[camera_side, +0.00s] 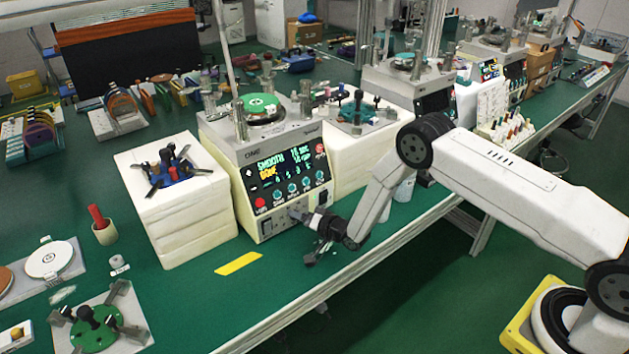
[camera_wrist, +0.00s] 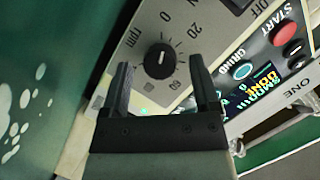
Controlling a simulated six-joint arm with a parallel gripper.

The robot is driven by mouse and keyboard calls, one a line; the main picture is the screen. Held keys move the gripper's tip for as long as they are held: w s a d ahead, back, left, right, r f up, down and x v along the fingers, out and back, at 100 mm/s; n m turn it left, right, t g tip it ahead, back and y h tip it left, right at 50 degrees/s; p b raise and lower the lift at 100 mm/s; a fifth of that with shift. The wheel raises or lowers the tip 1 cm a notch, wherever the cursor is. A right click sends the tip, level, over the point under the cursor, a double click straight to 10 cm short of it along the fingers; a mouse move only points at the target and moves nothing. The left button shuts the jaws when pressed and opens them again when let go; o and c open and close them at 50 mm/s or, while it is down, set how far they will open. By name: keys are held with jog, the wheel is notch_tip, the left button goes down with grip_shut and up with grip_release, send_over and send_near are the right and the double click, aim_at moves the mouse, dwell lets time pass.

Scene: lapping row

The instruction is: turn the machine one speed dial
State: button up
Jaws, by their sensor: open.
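The speed dial (camera_wrist: 159,62) is a round black knob with a white line on a pale panel marked "rpm", "0" and "20", in the wrist view. My gripper (camera_wrist: 160,66) is open, with one black finger on each side of the dial. I cannot tell whether either finger touches it. Machine one (camera_side: 225,150) is a pale box with a lit screen and coloured buttons, in the side view. There my gripper (camera_side: 296,214) is at the lower right of its front panel and hides part of it. "ONE" is printed near the screen in the wrist view.
A red button (camera_wrist: 285,32) and a teal GRIND button (camera_wrist: 242,71) lie right of the dial. White block stacks (camera_side: 180,225) flank the machine. A yellow strip (camera_side: 238,263) lies on the green bench in front. The bench edge runs close below my gripper.

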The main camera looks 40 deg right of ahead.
grip_shut()
jog(key=shift+n+h, duration=0.3)
jog(key=shift+n, duration=0.2)
grip_release()
